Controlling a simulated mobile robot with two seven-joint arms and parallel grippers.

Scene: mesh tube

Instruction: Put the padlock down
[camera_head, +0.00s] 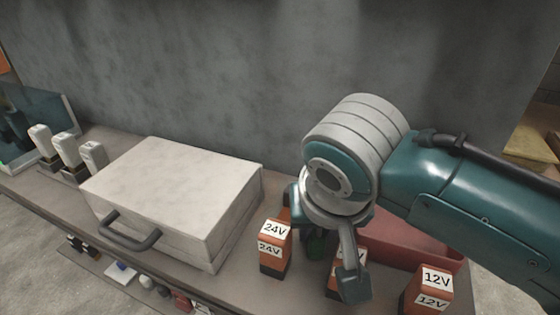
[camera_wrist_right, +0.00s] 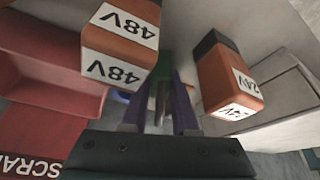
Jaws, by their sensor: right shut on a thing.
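My right gripper (camera_head: 320,243) reaches down over the bench from the right, between orange battery blocks. It is shut on a small dark green thing, which I take to be the padlock (camera_head: 316,246). The padlock is mostly hidden behind the gripper in the head view. In the right wrist view, the green piece (camera_wrist_right: 159,88) shows between the two purplish fingers of the gripper (camera_wrist_right: 160,105). I cannot tell whether the padlock touches the bench. My left gripper is not in view.
The 24V battery (camera_head: 274,250) stands left of the gripper, the 48V battery (camera_wrist_right: 120,45) close on its other side, and a 12V battery (camera_head: 430,292) farther right. A red scrap bin (camera_head: 400,243) lies behind. A white case (camera_head: 175,190) fills the middle of the bench (camera_head: 225,283).

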